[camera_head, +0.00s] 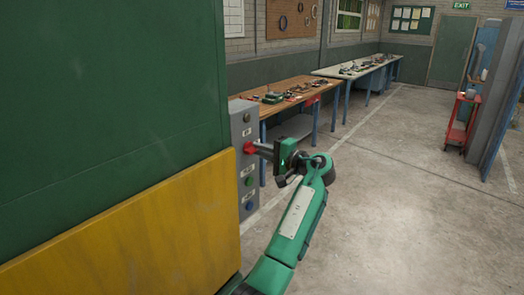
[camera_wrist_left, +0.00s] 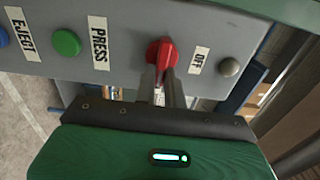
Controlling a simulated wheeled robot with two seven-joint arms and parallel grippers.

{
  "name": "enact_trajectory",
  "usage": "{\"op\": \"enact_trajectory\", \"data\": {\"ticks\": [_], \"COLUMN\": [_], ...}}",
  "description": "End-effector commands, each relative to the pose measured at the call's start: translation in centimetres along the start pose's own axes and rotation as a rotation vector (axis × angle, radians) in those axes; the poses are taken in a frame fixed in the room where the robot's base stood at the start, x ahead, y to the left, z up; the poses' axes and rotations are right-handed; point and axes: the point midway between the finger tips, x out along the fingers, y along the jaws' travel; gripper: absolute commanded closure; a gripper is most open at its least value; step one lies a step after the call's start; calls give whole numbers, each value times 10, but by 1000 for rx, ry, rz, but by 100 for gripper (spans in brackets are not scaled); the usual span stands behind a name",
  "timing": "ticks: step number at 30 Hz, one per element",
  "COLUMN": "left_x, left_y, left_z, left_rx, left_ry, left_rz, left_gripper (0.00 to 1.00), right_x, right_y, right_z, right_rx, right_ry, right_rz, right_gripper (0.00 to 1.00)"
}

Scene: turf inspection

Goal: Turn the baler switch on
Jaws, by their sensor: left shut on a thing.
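The baler (camera_head: 110,90) is a large green body with a yellow lower panel. A grey control panel (camera_head: 240,117) stands at its right edge. The red baler switch (camera_head: 249,147) is on the panel; in the left wrist view it (camera_wrist_left: 163,50) is a red knob beside an "OFF" label (camera_wrist_left: 199,61). My left gripper (camera_head: 255,148) is shut on the red switch, its two fingers reaching to the knob's sides. The fingers (camera_wrist_left: 164,80) hide part of the knob. My right gripper is not in view.
A wooden workbench (camera_head: 310,88) stands behind. A red cart (camera_head: 461,120) is at right. The concrete floor (camera_head: 400,190) is clear.

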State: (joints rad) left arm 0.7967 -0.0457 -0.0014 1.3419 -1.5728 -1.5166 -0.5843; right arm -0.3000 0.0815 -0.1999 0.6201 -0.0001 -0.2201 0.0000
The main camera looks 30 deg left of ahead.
Motion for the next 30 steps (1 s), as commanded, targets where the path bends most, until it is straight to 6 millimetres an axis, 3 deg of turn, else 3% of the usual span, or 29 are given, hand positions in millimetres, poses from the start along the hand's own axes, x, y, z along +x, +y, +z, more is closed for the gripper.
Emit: {"op": "enact_trajectory", "data": {"ticks": [2, 3, 6, 17, 23, 30], "left_x": [0, 0, 0, -5, -38, -94], "left_y": [-1, -1, -1, 1, 5, 4], "left_z": [0, 0, 0, 0, -1, -1], "left_rx": [0, 0, 0, -1, -1, -1], "left_ry": [2, 2, 2, 2, 4, 4], "left_rz": [-2, -2, -2, 0, 0, 0], "left_gripper": [100, 85, 67, 67, 67, 67], "right_x": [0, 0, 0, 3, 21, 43], "right_y": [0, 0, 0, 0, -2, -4], "right_z": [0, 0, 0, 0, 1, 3], "right_rx": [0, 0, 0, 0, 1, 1], "right_ry": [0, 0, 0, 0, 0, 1], "right_rz": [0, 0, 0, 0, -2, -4], "right_gripper": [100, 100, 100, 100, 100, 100]}}
